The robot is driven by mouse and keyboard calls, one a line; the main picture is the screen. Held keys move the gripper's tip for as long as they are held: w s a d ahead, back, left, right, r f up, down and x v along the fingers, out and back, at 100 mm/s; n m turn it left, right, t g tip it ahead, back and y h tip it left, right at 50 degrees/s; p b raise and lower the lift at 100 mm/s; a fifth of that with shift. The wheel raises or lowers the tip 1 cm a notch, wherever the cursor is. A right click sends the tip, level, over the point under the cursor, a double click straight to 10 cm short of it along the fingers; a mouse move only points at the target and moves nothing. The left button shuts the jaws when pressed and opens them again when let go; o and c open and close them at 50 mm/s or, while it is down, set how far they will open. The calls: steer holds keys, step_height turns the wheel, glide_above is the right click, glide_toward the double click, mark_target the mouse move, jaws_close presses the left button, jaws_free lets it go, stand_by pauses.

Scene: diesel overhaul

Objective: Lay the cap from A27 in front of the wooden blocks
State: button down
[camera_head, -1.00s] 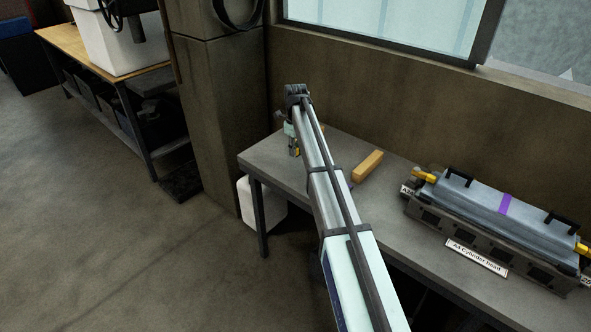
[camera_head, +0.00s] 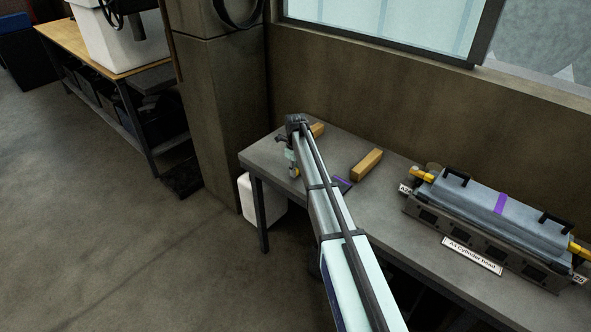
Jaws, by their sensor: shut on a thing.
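Two wooden blocks lie on the grey bench: one (camera_head: 367,165) is in full view right of my arm, the other (camera_head: 318,130) shows partly behind my arm's elbow. My gripper (camera_head: 294,171) is low over the left part of the bench, in front of the blocks, mostly hidden by my own arm. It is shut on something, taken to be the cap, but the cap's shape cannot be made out. I cannot tell whether it touches the bench top. The A27 label cannot be read.
The grey bench (camera_head: 262,160) runs along the wall under a window. A cylinder head (camera_head: 480,215) with black handles, a purple band and yellow ends fills its right part. A dark flat item with a purple edge (camera_head: 342,181) lies beside my arm. A white container (camera_head: 262,198) stands below.

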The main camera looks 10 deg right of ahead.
steer(key=c, duration=1.1)
jaws_free()
steer(key=shift+o, duration=0.2)
steer(key=shift+r, duration=0.15)
step_height(320, 180, up, 12)
steer(key=b, duration=0.3)
steer(key=shift+b, duration=0.4)
